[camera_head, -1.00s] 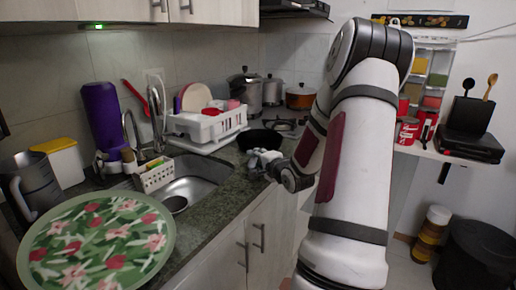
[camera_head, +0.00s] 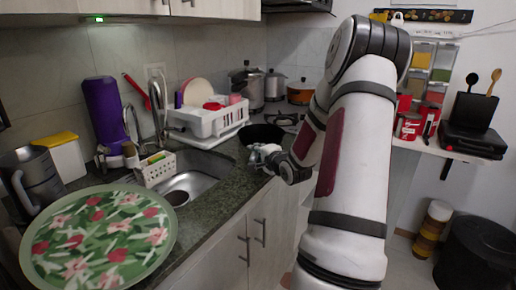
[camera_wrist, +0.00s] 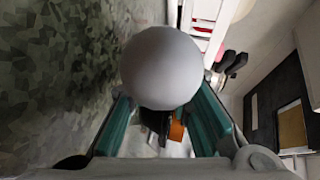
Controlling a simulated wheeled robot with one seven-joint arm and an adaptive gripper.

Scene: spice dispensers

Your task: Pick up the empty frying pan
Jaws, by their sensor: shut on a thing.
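The dark frying pan (camera_head: 262,132) sits on the counter beyond the sink, near the stove. My gripper (camera_head: 264,154) is low at the pan's near side and overlaps it in the head view. The gripper also shows in the wrist view (camera_wrist: 161,112), with its teal fingers closed in. A smooth, rounded grey shape (camera_wrist: 161,68) lies between the fingers and covers the fingertips. The exact contact is hidden, and I cannot see the pan's handle clearly.
A white dish rack (camera_head: 215,121) stands left of the pan, and the sink (camera_head: 190,183) lies in front of it. A floral round tray (camera_head: 95,240) fills the near left counter. The counter edge runs close below my gripper.

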